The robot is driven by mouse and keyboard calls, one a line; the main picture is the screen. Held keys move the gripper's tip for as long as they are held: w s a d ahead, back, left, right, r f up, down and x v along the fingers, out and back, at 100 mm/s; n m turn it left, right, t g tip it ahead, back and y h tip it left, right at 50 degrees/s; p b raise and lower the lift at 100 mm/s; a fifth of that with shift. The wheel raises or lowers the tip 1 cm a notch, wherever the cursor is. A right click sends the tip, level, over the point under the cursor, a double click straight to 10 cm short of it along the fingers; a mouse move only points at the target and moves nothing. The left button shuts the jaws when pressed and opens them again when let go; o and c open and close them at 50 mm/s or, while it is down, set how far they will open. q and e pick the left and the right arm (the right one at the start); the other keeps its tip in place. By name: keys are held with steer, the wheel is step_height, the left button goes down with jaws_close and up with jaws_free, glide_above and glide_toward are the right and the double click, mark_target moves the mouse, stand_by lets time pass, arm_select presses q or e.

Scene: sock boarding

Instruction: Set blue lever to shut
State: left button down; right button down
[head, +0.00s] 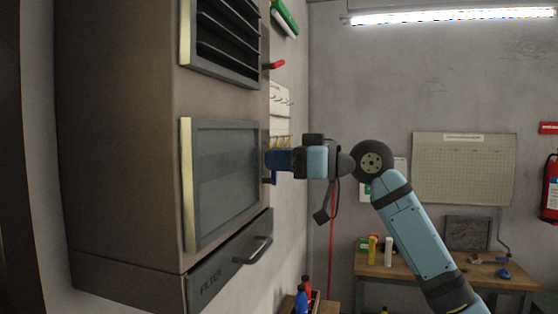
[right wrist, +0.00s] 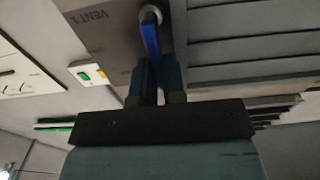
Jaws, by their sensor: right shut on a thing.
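The blue lever (right wrist: 151,42) hangs from a round pale pivot on the cabinet side, beside the label "VENT 1", in the right wrist view. In the head view only a small blue piece (head: 274,178) shows below my fingers. My right gripper (head: 277,160) is at the cabinet's right side and shut on the blue lever. In the right wrist view its dark blue fingers (right wrist: 156,78) close around the lever's free end. My left gripper is not in view.
The grey-brown cabinet (head: 120,130) fills the left, with louvres, a framed panel and a "FILTER" drawer handle (head: 258,250) sticking out below my gripper. A red lever (head: 277,65) sits higher up. A workbench (head: 440,278) stands at the back right.

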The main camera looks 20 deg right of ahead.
steer(key=c, duration=1.2)
jaws_free()
steer(key=b+v, duration=0.3)
steer(key=v, duration=1)
steer(key=shift+s+d+b, duration=0.3)
